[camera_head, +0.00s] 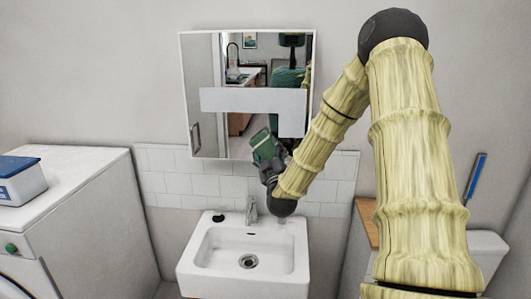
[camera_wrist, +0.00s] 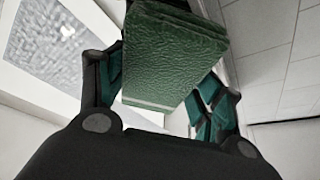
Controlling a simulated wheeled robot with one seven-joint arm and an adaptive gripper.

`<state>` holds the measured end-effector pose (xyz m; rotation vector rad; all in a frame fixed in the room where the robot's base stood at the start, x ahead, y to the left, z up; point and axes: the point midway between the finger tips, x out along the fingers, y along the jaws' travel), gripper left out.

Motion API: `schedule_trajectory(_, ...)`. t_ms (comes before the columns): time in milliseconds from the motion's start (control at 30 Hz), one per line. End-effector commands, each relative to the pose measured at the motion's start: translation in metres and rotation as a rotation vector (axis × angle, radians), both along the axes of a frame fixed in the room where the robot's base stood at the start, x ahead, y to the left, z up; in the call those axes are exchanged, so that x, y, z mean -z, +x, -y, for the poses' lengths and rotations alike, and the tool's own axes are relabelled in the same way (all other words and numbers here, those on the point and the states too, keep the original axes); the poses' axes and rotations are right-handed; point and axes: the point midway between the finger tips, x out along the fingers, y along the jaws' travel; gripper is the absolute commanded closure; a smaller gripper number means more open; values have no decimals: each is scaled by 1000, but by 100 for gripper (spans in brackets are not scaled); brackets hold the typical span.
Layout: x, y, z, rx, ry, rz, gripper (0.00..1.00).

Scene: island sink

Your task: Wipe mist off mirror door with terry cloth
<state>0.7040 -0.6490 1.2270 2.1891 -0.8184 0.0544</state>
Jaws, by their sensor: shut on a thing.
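The mirror door (camera_head: 215,65) hangs on the wall above the sink. A pale, L-shaped patch of mist (camera_head: 250,100) runs across its middle and down at the right; the rest reflects the room. My gripper (camera_head: 268,158) is at the mirror's lower right, shut on the green, folded terry cloth (camera_head: 262,145). In the wrist view, the cloth (camera_wrist: 172,55) sits between the fingers of my gripper (camera_wrist: 165,85), and the mirror door (camera_wrist: 25,85) shows at the left. I cannot tell whether the cloth touches the glass.
A white sink (camera_head: 205,262) with a faucet (camera_head: 252,210) is below my gripper. A washing machine (camera_head: 85,200) with a blue-lidded box (camera_head: 22,180) stands at the left. White tiles (camera_head: 165,180) line the wall under the mirror. A blue-handled item (camera_head: 476,178) stands at the right.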

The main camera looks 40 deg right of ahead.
Motion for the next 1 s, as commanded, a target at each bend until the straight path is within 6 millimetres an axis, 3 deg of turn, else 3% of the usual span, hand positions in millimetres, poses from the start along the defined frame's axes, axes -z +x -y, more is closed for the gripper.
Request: schedule_trajectory(1000, 0, -41, 34, 0, -1, 0, 53)
